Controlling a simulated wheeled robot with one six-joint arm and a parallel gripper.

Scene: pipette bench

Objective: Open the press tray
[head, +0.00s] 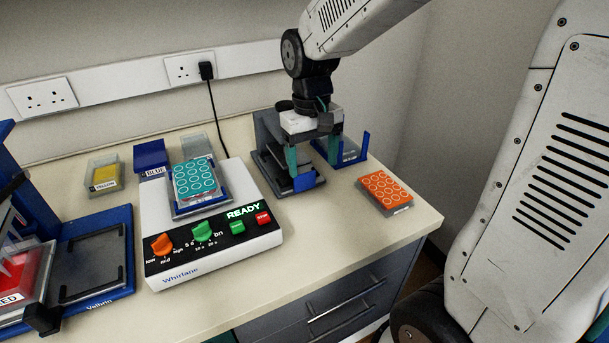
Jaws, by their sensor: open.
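A dark grey device with an upright back plate (266,134), which looks like the press, stands at the back right of the bench. A low dark tray part with a blue front piece (305,181) shows at its base, partly behind my gripper. My gripper (313,166) points down over this device. Its two teal fingers are apart, with no object seen held between them. I cannot tell whether a finger touches the tray. How far out the tray sits is hidden by the gripper.
The white Whirlane shaker (212,253) carries a teal well plate (195,179) and reads READY. An orange well plate (385,189) lies near the right edge. A blue holder (363,147) stands behind it. A blue machine (128,243) fills the left. The front bench is clear.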

